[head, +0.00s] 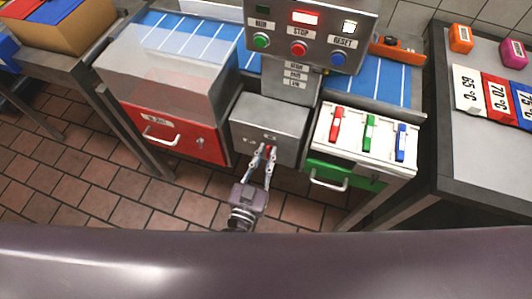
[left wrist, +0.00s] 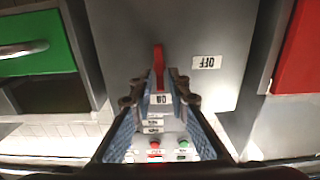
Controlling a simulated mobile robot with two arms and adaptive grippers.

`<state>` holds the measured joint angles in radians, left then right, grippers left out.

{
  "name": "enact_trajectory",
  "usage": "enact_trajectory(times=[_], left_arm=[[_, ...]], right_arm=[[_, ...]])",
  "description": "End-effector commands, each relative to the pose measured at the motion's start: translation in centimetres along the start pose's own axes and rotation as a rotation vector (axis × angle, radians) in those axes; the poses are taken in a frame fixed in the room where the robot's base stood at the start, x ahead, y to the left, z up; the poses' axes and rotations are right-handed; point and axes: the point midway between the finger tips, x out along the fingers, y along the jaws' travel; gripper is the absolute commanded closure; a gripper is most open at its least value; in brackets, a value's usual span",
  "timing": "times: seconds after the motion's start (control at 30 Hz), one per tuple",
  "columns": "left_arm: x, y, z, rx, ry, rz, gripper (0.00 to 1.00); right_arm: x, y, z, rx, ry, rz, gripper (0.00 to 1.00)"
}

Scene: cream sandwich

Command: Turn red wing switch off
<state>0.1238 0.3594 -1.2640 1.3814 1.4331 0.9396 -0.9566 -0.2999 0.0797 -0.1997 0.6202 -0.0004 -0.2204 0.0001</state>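The red wing switch (head: 268,150) is on the front of a grey metal box (head: 268,122), below the button panel. In the left wrist view the red wing (left wrist: 158,62) points toward the upside-down ON label (left wrist: 160,99). The OFF label (left wrist: 207,62) is to its right. My left gripper (head: 263,154) is at the box front, its two fingers apart on either side of the wing. In the left wrist view my left gripper (left wrist: 163,78) shows a gap between its fingertips, with the wing's end near it. I cannot tell whether either finger touches the wing. My right gripper is not visible.
A red drawer (head: 180,135) with a clear bin above is left of the box. A green drawer (head: 345,178) under a white panel with red, green and blue levers is to the right. A button panel (head: 312,35) stands above. Open tiled floor lies below.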

Motion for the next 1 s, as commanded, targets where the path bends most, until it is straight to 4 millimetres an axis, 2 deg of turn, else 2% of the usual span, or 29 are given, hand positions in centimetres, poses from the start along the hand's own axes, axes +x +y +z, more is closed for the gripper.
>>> enact_trajectory(times=[0.03, 0.1, 0.13, 0.77, 1.0], left_arm=[[-0.02, -0.01, 0.00, 0.000, 0.000, 0.000, 0.92], [-0.02, -0.01, 0.00, 0.000, 0.000, 0.000, 1.00], [-0.02, -0.01, 0.00, 0.000, 0.000, 0.000, 1.00], [-0.06, -0.15, 0.03, -0.059, -0.001, -0.002, 1.00], [-0.11, -0.21, 0.11, -0.133, -0.003, -0.002, 1.00]], right_arm=[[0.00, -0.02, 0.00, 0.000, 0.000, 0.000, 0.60], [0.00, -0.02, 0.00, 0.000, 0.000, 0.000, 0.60], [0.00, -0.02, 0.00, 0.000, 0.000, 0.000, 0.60], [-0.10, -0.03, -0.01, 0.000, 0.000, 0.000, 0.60], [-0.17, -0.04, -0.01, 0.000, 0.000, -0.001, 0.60]])
